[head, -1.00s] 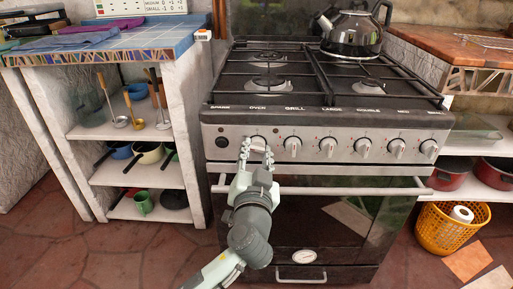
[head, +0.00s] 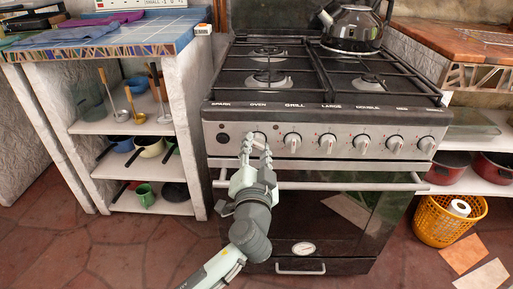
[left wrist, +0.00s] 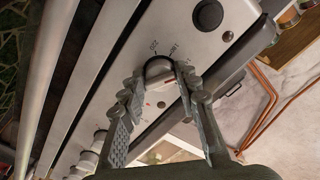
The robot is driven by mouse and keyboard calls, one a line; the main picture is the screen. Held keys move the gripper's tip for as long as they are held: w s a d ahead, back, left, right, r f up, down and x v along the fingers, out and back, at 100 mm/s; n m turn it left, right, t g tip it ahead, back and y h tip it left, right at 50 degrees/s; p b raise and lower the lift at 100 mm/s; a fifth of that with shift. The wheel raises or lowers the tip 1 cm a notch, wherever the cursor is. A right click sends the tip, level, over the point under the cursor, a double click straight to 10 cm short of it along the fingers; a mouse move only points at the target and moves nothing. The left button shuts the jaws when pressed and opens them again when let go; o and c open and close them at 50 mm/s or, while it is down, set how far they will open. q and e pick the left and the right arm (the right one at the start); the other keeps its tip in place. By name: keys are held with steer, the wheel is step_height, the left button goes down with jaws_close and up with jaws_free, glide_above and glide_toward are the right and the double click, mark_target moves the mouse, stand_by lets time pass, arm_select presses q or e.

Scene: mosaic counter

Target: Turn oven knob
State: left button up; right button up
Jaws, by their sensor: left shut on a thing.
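The oven (head: 300,225) is a steel and black range with a row of round knobs along its front panel. The oven knob (head: 259,138) is under the "OVEN" label, near the left end of the row. My left gripper (head: 256,145) is at this knob, its fingers on either side of it. In the left wrist view the silver oven knob (left wrist: 158,68) sits between the two fingertips of my left gripper (left wrist: 160,80), which is closed on it. The fingers hide part of the knob. My right gripper is not in view.
A bar handle (head: 320,185) runs across the oven door just below the knobs. A dark kettle (head: 352,28) stands on the back right of the hob. Shelves with pots and ladles (head: 135,155) are at the left. A yellow basket (head: 440,220) is on the floor at the right.

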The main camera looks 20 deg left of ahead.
arm_select(q)
steer(key=o, duration=1.2)
steer(key=shift+c, duration=0.2)
steer(key=shift+s, duration=0.1)
steer(key=shift+s+d, duration=0.1)
steer(key=shift+s, duration=0.2)
steer(key=v, duration=1.1)
steer(key=shift+s, duration=0.1)
